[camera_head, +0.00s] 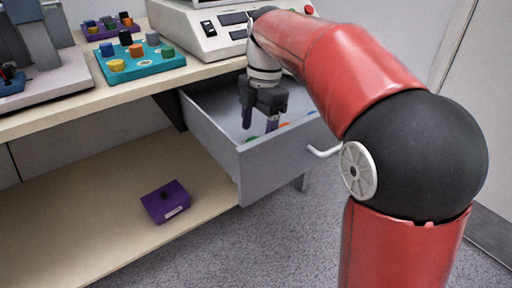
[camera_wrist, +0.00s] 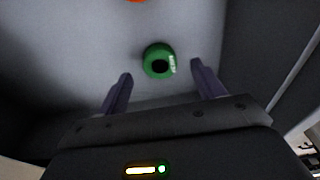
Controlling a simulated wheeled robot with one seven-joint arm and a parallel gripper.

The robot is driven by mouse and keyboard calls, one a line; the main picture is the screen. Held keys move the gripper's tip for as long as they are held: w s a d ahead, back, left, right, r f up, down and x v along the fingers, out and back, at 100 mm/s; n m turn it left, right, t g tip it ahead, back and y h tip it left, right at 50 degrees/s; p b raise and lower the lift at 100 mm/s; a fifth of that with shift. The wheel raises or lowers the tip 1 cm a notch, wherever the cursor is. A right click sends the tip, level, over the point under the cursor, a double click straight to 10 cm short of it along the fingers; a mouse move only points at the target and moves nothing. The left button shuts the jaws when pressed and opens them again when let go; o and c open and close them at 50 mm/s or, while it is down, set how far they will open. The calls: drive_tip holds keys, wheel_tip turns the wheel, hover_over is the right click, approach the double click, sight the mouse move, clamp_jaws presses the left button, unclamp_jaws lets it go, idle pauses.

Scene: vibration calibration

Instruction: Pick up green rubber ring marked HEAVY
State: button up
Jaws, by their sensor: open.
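The green rubber ring (camera_wrist: 151,67) lies flat on the drawer floor in the wrist view, with white lettering on its right side. The lettering is too small to read surely. My gripper (camera_wrist: 160,80) is open above it, with a dark finger on each side of the ring in the picture. The fingers do not touch it. In the head view my gripper (camera_head: 260,122) points down into the open grey drawer (camera_head: 285,155). There a bit of green shows near the drawer's front wall, partly hidden by that wall.
An orange-red thing (camera_wrist: 136,1) shows at the wrist view's top edge. Drawer walls stand close around my gripper. Above is a bench (camera_head: 120,95) with a teal tray (camera_head: 112,76) of coloured pieces and a white machine (camera_head: 205,42). A purple block (camera_head: 165,203) lies on the lower shelf.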

drive_tip(key=shift+s+a+f, duration=0.1)
drive_tip(key=shift+f, duration=0.65)
drive_tip(key=shift+s+a+f, duration=0.1)
drive_tip(key=shift+f, duration=0.6)
drive_tip(key=shift+w, duration=0.1)
drive_tip(key=c, duration=1.1)
drive_tip(key=shift+o, duration=0.2)
